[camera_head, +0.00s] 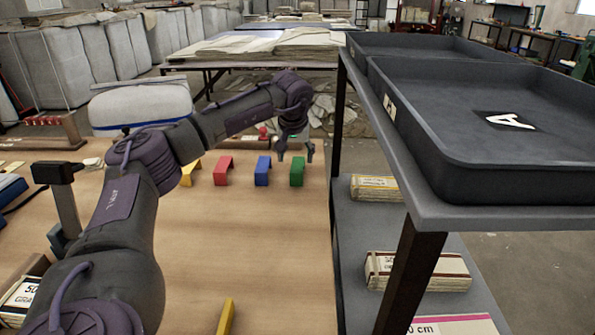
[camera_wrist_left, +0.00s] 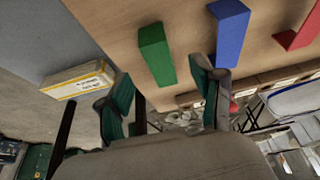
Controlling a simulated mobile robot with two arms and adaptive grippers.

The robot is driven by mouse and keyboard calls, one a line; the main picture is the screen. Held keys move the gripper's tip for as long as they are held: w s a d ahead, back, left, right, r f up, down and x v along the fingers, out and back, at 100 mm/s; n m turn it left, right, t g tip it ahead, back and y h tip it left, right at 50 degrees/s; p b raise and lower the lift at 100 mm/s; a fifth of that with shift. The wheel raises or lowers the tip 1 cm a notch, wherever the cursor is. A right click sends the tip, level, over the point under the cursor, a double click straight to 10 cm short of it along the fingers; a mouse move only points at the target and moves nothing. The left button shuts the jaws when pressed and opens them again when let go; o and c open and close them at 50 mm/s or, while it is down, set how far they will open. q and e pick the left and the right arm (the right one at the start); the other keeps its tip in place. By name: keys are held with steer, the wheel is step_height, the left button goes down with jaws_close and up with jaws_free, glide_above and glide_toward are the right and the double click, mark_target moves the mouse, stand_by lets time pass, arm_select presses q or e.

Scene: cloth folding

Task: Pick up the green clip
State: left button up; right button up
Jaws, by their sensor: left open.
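The green clip (camera_head: 297,172) stands on the wooden table near its right edge, at the right end of a row of coloured clips. My left gripper (camera_head: 295,150) is open and empty, just behind and above the green clip in the head view. In the left wrist view, the green clip (camera_wrist_left: 155,52) lies ahead of the spread fingers of my left gripper (camera_wrist_left: 161,78), roughly in line with the gap between them. I cannot tell the exact distance. My right gripper is not in view.
A blue clip (camera_head: 262,171), a red clip (camera_head: 223,170) and a yellow clip (camera_head: 190,172) stand left of the green one. A dark shelf (camera_head: 420,215) with trays rises right of the table. The table's middle (camera_head: 250,240) is clear.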

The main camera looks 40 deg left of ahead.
mark_target(297, 169)
arm_select(q)
steer(key=x, duration=0.6)
steer(key=shift+d+f+b, duration=0.2)
steer(key=shift+f+b, duration=0.1)
steer(key=shift+b, duration=0.1)
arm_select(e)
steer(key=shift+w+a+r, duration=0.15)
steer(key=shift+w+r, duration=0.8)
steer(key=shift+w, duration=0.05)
arm_select(q)
steer(key=shift+r, duration=0.1)
steer(key=c, duration=0.8)
